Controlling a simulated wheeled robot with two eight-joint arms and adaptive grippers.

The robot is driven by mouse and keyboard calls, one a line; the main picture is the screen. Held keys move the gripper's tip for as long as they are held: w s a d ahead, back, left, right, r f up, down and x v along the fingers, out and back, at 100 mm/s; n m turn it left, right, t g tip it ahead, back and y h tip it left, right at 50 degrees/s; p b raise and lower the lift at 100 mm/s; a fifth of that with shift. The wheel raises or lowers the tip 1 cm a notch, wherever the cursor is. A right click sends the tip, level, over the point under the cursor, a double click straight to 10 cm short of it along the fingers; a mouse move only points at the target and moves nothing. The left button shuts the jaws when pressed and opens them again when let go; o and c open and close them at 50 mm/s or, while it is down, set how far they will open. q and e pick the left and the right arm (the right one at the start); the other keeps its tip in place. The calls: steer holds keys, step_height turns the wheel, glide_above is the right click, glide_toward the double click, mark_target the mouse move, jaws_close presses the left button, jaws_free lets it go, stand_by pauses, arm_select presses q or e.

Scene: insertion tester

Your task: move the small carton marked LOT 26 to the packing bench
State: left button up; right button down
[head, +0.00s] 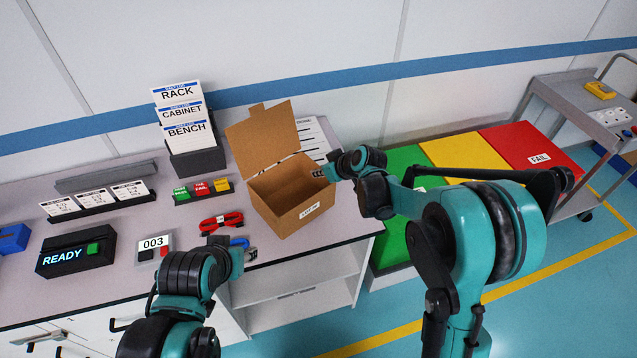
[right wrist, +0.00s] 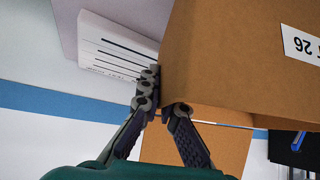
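The small open carton (head: 290,212) is brown cardboard, with its lid flap raised at the back and a white LOT 26 label on its front. It stands upright at the right end of the grey bench (head: 340,222). My right gripper (head: 321,173) is at the top of the carton's right wall. In the right wrist view my gripper (right wrist: 165,100) has one finger outside this wall and the other partly hidden behind the carton's front (right wrist: 235,60); the fingers look closed on the wall. My left gripper (head: 247,252) is near the bench's front edge, its finger gap unclear.
Card holders (head: 193,155) stand behind. Green, yellow and red areas (head: 520,146) and a grey cart (head: 580,105) are to the right.

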steer(key=shift+f+b, duration=0.85)
steer(key=shift+f, duration=1.1)
steer(key=shift+f, duration=0.2)
steer(key=c, duration=1.7)
jaws_free()
steer(key=shift+r, duration=0.15)
